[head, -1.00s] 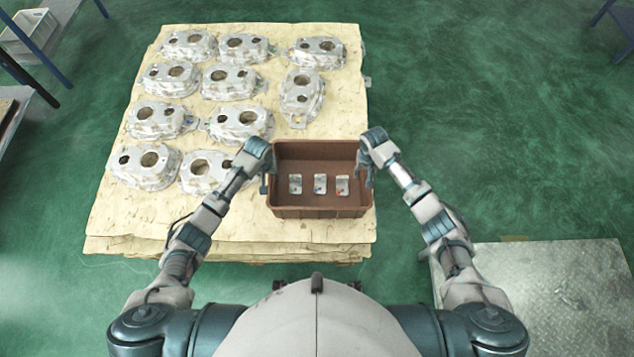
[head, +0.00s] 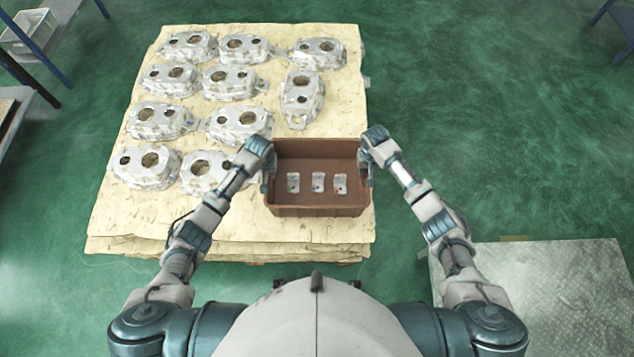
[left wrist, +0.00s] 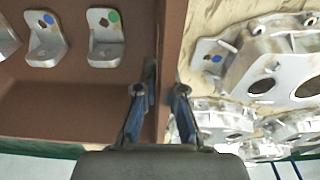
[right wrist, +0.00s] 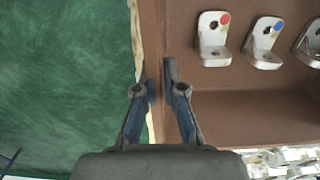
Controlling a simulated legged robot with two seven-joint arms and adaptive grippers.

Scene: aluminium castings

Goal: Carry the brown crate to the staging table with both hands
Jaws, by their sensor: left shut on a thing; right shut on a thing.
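The brown crate (head: 317,211) is at the front right of the pallet, in front of my body. It is open-topped and looks level. Three small metal brackets (head: 318,182) with coloured dots stand in a row inside it. My left gripper (head: 268,172) is shut on the crate's left wall, which runs between its fingers in the left wrist view (left wrist: 162,90). My right gripper (head: 365,168) is shut on the right wall, as the right wrist view (right wrist: 160,90) also shows. I cannot tell whether the crate's underside touches the pallet sheet.
Several aluminium castings (head: 238,80) lie in rows on the pallet's pale sheet (head: 200,225), some close to the crate's left side. A bare metal-topped surface (head: 535,290) is at the lower right. Green floor lies open to the right. Racks stand at the left edge.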

